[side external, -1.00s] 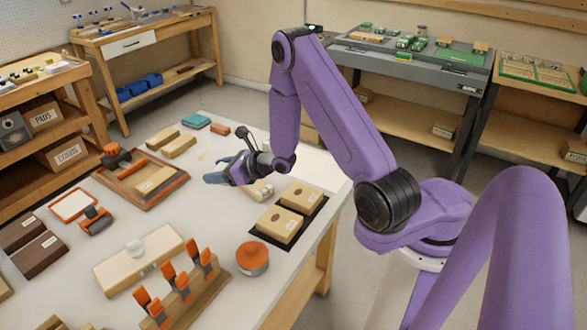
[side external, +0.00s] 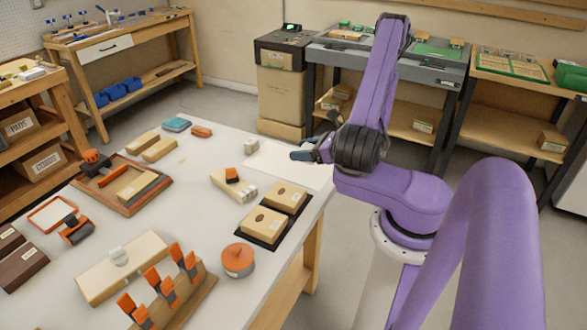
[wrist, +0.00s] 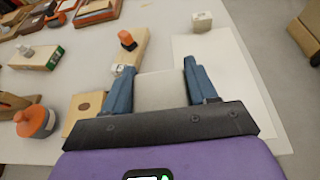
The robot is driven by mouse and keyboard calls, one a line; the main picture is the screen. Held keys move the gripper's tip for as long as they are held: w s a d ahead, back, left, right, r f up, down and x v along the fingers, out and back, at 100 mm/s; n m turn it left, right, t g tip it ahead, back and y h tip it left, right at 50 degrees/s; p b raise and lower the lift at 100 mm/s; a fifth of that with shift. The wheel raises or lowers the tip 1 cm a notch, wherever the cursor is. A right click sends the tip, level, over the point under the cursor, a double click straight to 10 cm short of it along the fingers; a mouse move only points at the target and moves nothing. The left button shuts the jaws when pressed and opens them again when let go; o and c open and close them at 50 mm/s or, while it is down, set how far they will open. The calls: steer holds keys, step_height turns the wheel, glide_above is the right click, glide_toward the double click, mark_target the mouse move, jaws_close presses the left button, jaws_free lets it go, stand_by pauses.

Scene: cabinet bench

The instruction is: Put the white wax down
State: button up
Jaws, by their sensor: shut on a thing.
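My gripper (wrist: 155,78) has its blue fingers closed on the sides of a pale off-white block, the white wax (wrist: 163,90). In the side external view my gripper (side external: 304,152) is at the back right end of the bench, above or near the white sheet (side external: 268,160); its height is hard to judge. The wax cannot be made out there. In the wrist view the sheet (wrist: 228,75) lies beyond and to the right of the fingers.
A small pale block (side external: 251,146) stands at the sheet's far left corner. A long wooden block (side external: 222,182) with an orange piece and two tan boxes (side external: 262,223) on a black mat are nearby. An orange-topped round tin (side external: 238,260) stands in front. Much of the sheet is bare.

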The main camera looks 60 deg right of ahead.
steer(key=shift+s+d+r, duration=0.2)
steer(key=shift+s+d, duration=0.05)
steer(key=shift+s, duration=0.25)
steer(key=shift+s+d+r, duration=0.2)
steer(key=shift+s, duration=0.3)
steer(key=w+d+f, duration=0.4)
steer(key=w+d, duration=0.1)
steer(key=w, duration=0.3)
glide_above(289, 166)
steer(key=f, duration=0.5)
steer(key=shift+s+a+f, duration=0.2)
steer(key=shift+f, duration=0.05)
steer(key=shift+w+d+f, duration=0.1)
steer(key=shift+f, duration=1.65)
steer(key=shift+f, duration=0.1)
steer(key=o, duration=1.1)
